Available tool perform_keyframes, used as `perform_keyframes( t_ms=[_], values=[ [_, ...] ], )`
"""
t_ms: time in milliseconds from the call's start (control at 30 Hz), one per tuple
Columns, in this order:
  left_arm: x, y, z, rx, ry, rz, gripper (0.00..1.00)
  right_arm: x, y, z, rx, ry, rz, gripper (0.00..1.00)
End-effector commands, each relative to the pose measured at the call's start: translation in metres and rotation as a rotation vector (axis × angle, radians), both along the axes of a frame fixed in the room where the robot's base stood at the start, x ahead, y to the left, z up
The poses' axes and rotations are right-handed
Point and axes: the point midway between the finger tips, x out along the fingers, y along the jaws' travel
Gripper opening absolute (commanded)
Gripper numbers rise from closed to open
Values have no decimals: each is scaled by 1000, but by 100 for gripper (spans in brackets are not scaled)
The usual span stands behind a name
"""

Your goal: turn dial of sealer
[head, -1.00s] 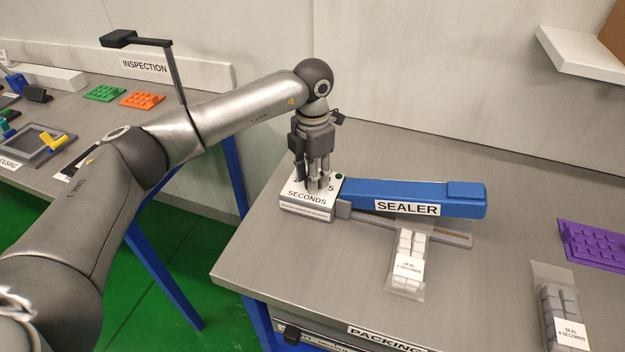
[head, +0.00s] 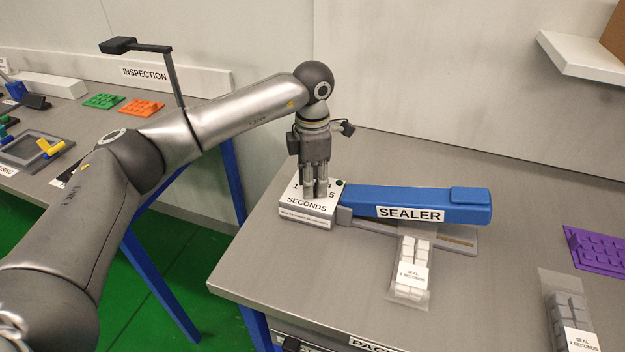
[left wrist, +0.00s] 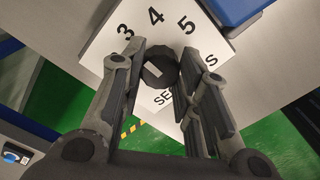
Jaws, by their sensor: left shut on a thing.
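The sealer (head: 440,203) is a blue-armed device with a "SEALER" label, lying on the grey bench. Its white dial face (head: 306,203), marked "SECONDS", is at its left end. In the left wrist view the dial face (left wrist: 108,40) shows the numbers 3, 4 and 5. The dark round dial (left wrist: 160,70) has a pale pointer mark. My left gripper (head: 315,194) points down over the dial face. In the left wrist view its fingers (left wrist: 163,85) stand on either side of the dial, shut on it. The fingers hide the dial in the head view. My right gripper is not in view.
A clear bag of white pieces (head: 411,268) lies at the sealer's front. A bag of grey pieces (head: 568,315) and a purple tray (head: 598,250) lie to the right. A white shelf (head: 590,60) juts out at upper right. The bench front left of the bags is clear.

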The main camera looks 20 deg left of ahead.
Motion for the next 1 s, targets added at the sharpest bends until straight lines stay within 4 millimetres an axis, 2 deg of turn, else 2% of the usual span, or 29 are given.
perform_keyframes(
  t_ms=[167,200,333,733,867,1000],
  values=[
    [1,0,2,-2,-5,2,6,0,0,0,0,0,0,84],
    [1,0,2,-2,-5,2,35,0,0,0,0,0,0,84],
    [1,0,1,-2,-3,2,51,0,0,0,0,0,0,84],
    [1,0,6,-1,-3,2,53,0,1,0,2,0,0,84],
    [1,0,25,-1,-5,2,53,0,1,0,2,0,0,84],
    [1,0,55,-1,-6,2,53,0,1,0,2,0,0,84]
  ],
)
